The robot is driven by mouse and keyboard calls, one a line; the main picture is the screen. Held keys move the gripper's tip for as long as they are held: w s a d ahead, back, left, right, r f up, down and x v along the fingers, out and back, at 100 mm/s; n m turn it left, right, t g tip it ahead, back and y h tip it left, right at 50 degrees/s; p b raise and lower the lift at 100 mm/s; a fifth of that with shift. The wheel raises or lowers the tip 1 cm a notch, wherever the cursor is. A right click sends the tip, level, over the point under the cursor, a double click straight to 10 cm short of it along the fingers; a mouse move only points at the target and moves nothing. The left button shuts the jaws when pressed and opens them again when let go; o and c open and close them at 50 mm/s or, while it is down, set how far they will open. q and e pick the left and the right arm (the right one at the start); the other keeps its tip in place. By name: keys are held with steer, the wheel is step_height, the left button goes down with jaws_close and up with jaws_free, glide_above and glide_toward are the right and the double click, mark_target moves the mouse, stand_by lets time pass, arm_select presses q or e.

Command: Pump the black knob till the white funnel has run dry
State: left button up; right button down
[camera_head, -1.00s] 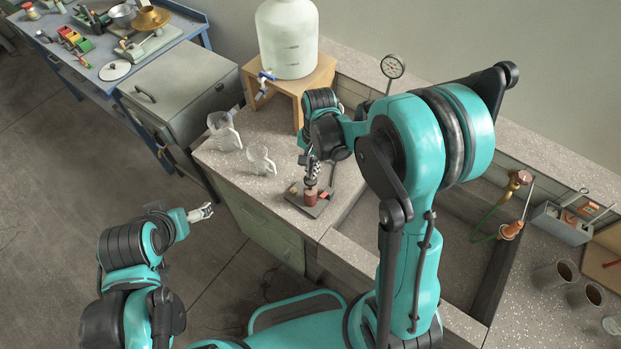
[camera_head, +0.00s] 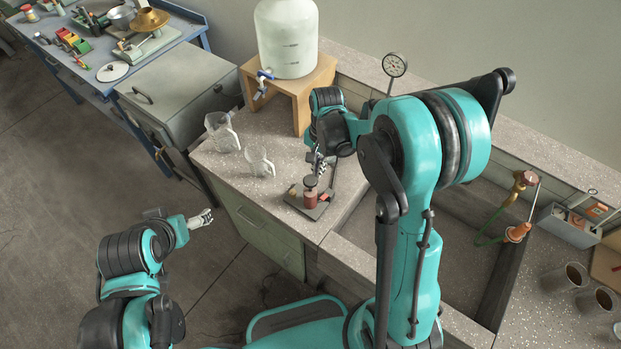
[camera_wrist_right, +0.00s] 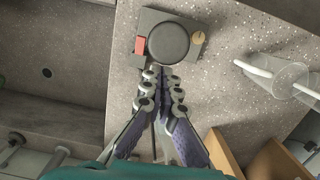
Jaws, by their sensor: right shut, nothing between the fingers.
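The black knob (camera_head: 310,181) tops a reddish-brown cylinder (camera_head: 310,198) on a dark base plate (camera_head: 296,202) near the bench's front edge. In the right wrist view the round knob (camera_wrist_right: 168,43) hides the cylinder below it. My right gripper (camera_head: 317,165) is shut and empty, just behind the knob in the head view. In the wrist view its fingertips (camera_wrist_right: 163,80) lie just below the knob's rim; I cannot tell whether they touch it. My left gripper (camera_head: 204,216) hangs over the floor, too small to read its jaws. I cannot make out a white funnel.
Two clear jugs (camera_head: 221,132) (camera_head: 259,161) stand left of the pump. A white carboy (camera_head: 286,40) with a blue tap stands on a wooden stand (camera_head: 312,84) behind. A sunken trough (camera_head: 450,255) lies to the right. A gauge (camera_head: 395,65) stands at the back.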

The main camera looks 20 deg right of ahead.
steer(key=shift+r, duration=0.1)
step_height(320, 180, up, 12)
steer(key=shift+w+d, duration=0.35)
steer(key=shift+d, duration=0.1)
stand_by(1.3)
steer(key=s+f+n+t+b, duration=0.2)
steer(key=s+n+t+b, duration=0.1)
steer(key=s, duration=0.4)
steer(key=s+f+n+t+h+b, duration=0.1)
steer(key=s+f+n+t+b, duration=0.1)
steer(key=s+n+t, duration=0.3)
steer(key=shift+s+a+f+n+b, duration=0.3)
steer(key=shift+s+n+b, duration=0.6)
steer(key=shift+s, duration=0.35)
stand_by(0.4)
